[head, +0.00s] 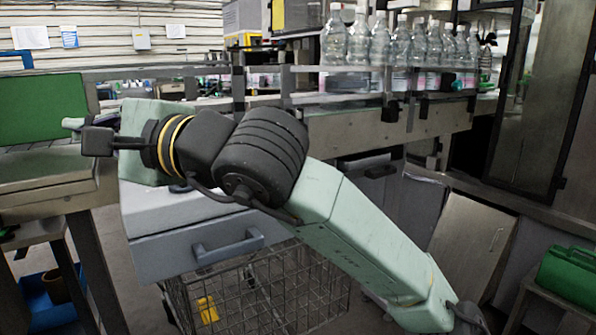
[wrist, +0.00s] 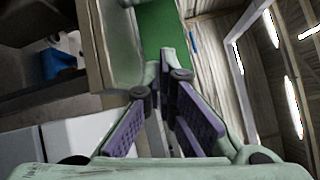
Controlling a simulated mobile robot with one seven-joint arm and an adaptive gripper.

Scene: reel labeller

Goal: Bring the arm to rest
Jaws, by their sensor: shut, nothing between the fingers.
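My arm, pale green with black joints, stretches across the head view from the lower right up to the left. My gripper (head: 73,124) is at its far left end, small and partly hidden behind a black wrist part, in front of a green panel (head: 40,108). In the wrist view, my gripper (wrist: 163,88) shows its two purple-padded fingers closing toward each other at the front. It is shut and holds nothing. The green surface (wrist: 163,38) shows beyond the fingertips.
Clear bottles (head: 380,45) stand on a conveyor (head: 400,125) at the back. A grey drawer unit (head: 205,250) and a wire basket (head: 270,290) are below my arm. A green case (head: 572,275) is at the right. A workbench (head: 50,190) stands at the left.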

